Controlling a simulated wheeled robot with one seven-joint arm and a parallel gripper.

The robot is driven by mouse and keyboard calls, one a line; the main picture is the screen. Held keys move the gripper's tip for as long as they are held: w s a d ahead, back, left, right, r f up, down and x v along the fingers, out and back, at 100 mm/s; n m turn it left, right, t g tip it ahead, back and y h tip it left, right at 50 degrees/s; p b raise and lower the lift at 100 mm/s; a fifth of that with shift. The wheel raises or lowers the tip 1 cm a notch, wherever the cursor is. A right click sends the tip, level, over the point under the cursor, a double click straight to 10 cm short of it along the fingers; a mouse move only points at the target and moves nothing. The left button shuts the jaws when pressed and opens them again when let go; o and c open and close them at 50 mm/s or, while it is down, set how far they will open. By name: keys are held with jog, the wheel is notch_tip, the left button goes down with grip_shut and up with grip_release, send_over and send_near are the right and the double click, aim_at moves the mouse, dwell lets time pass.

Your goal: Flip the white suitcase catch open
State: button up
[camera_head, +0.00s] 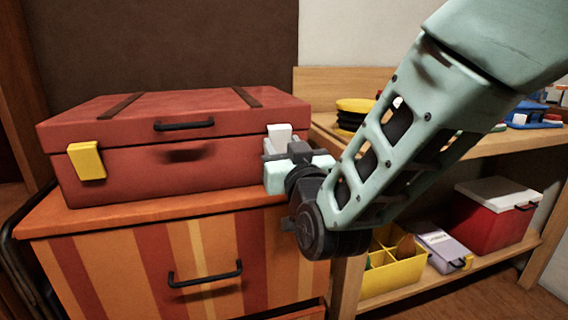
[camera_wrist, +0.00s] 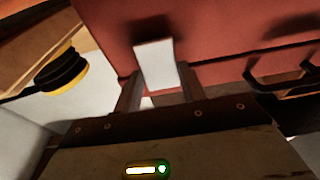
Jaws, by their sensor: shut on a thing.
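The red suitcase (camera_head: 180,140) lies closed on a striped cabinet. Its white catch (camera_head: 279,132) is at the right of the front face, and a yellow catch (camera_head: 86,161) is at the left. My gripper (camera_head: 274,150) is at the white catch, its fingers hiding the catch's lower part. In the wrist view the white catch (camera_wrist: 156,62) stands between the fingertips of my gripper (camera_wrist: 158,84), which is shut on it. The catch's upper part shows above the fingers, against the red suitcase (camera_wrist: 210,32).
The striped cabinet (camera_head: 130,244) has a black drawer handle (camera_head: 204,274). A wooden shelf (camera_head: 500,142) to the right holds black and yellow round things (camera_head: 354,113). Below are a yellow divided box (camera_head: 393,278) and a red box with a white lid (camera_head: 490,220).

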jog(key=shift+t+b, duration=0.4)
jog(key=shift+b, duration=0.05)
jog(key=o, duration=1)
jog(key=shift+f, duration=0.1)
jog(key=b+v, duration=0.1)
jog(key=v, duration=0.3)
jog(key=b+v, duration=0.2)
jog(key=v, duration=0.2)
jog(key=b+v, duration=0.1)
jog(key=v, duration=0.3)
jog(key=shift+s+f+b, duration=0.1)
jog(key=shift+f+b, duration=0.2)
jog(key=shift+f, duration=0.1)
jog(key=shift+s+b, duration=0.1)
jog(key=shift+b, duration=0.45)
